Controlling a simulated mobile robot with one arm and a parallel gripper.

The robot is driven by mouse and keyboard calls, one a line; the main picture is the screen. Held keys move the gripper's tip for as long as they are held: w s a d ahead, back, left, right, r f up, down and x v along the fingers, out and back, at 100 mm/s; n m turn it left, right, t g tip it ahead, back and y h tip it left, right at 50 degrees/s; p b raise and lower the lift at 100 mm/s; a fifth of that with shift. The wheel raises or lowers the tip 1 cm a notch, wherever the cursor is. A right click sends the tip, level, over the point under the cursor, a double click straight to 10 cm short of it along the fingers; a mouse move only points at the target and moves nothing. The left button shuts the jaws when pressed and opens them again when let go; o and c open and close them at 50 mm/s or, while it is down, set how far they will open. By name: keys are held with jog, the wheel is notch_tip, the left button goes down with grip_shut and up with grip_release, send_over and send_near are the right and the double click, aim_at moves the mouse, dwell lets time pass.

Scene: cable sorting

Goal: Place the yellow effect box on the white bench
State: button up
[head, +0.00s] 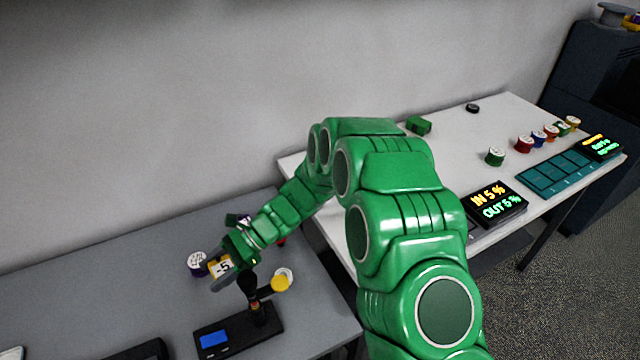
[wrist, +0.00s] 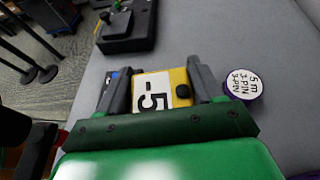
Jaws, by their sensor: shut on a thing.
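The yellow effect box (head: 221,267) has a white label reading "-5". In the wrist view the yellow box (wrist: 181,77) sits between the two dark fingers of my gripper (wrist: 160,80), with a black knob facing the camera. My gripper (head: 220,268) is shut on it at the grey bench (head: 120,260); I cannot tell whether the box touches the surface. The white bench (head: 460,140) stands to the right, partly hidden by my green arm.
A purple-sided spool (head: 197,263) with a white top, also in the wrist view (wrist: 243,84), lies beside the box. A black device (head: 238,332) stands in front. The white bench holds a green box (head: 418,125), several spools, a teal grid (head: 555,172) and displays (head: 495,204); its middle is clear.

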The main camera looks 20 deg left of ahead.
jog(key=w+d+r+m+t+y, duration=0.2)
jog(key=w+d+m+t, duration=0.2)
jog(key=w, duration=0.5)
jog(key=w+d+r+m+t+y, duration=0.2)
jog(key=w+d+r+m+t, duration=0.1)
jog(key=w, duration=0.6)
jog(key=w+d+r+m+t+y, duration=0.15)
jog(key=w+d+m+t, duration=0.25)
jog(key=w, duration=0.4)
jog(key=w+d+r+m+t+h, duration=0.15)
jog(key=w+d+m+t, duration=0.35)
jog(key=d, duration=0.8)
jog(key=w+d+r+m+t+h, duration=0.1)
jog(key=w+d+m+t+h, duration=0.25)
jog(key=w+d, duration=0.65)
jog(key=shift+t+y, duration=0.35)
jog(key=shift+y, duration=0.1)
jog(key=shift+s+d+f, duration=0.35)
jog(key=shift+f, duration=0.95)
jog(key=shift+s+d+f, duration=0.35)
jog(key=shift+d+f, duration=0.05)
jog(key=shift+f, duration=0.9)
jog(key=shift+s+d+f, duration=0.35)
jog(key=shift+f, duration=0.95)
jog(key=shift+f, duration=0.15)
jog(key=o, duration=1.2)
jog(key=shift+c, duration=0.2)
